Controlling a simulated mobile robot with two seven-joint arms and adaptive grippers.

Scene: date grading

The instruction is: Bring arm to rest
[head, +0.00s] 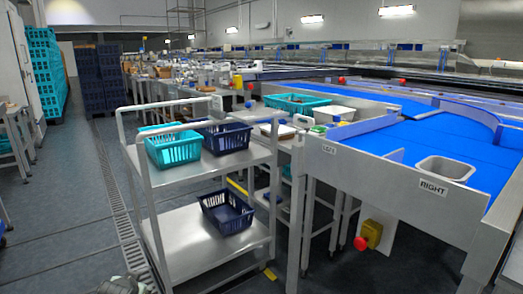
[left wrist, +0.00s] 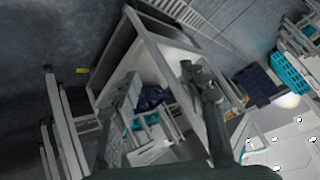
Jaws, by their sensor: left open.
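My left gripper (left wrist: 160,75) shows in the left wrist view with its two dark fingers spread apart and nothing between them. Behind the fingers are a metal cart frame and blue baskets, apart from the gripper as far as I can tell. In the head view only a small grey part, which looks like my left arm, shows at the bottom edge, left of the cart. My right gripper is in neither view.
A two-shelf steel cart (head: 190,172) holds a teal basket (head: 173,149) and dark blue baskets (head: 226,137). A blue conveyor table (head: 430,145) with a red stop button (head: 361,243) stands at right. Floor (head: 60,220) left of the cart is clear.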

